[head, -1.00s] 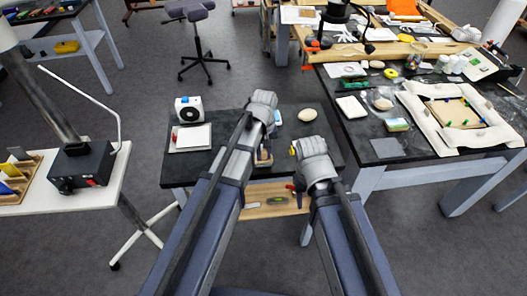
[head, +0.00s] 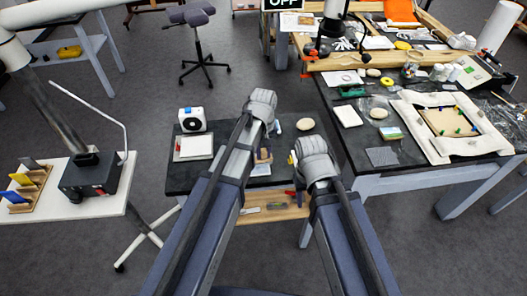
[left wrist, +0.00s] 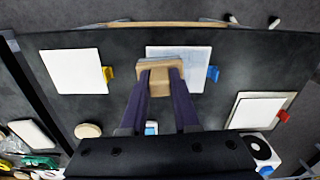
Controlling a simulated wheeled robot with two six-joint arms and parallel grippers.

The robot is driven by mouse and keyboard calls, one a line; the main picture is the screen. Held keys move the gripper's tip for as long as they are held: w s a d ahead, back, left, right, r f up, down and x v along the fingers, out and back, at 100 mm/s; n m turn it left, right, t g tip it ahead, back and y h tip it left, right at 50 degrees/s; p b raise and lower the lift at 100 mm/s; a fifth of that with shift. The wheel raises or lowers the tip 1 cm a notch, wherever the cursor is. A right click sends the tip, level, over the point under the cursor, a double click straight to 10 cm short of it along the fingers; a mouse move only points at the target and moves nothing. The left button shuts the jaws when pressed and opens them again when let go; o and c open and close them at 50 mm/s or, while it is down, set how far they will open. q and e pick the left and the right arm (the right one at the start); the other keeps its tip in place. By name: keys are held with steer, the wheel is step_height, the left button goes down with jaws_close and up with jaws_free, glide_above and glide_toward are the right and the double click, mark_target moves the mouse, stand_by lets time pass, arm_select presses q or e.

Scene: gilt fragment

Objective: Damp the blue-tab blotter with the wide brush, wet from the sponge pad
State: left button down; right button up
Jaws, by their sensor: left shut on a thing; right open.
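The blue-tab blotter (left wrist: 199,57) lies flat on the dark table, pale bluish, with its blue tab on the right in the left wrist view. My left gripper (left wrist: 160,86) is shut on a wooden block, the wide brush (left wrist: 160,66), over the blotter's left part. I cannot tell whether the bristles touch it. In the head view my left arm hides most of this blotter. My right gripper (head: 316,165) hangs over the table's right part, open; its fingertips are hidden. I cannot identify the sponge pad for certain; a small blue-white object (left wrist: 152,128) lies beyond the brush.
A yellow-tab blotter (left wrist: 74,70) lies left and a red-tab blotter (left wrist: 258,110) right in the left wrist view. A cluttered table (head: 430,170) adjoins on the right.

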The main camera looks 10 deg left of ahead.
mark_target(263, 150)
arm_select(q)
steer(key=shift+r, duration=0.1)
step_height(263, 150, up, 3)
steer(key=p, duration=0.3)
steer(key=shift+a, duration=0.1)
stand_by(0.5)
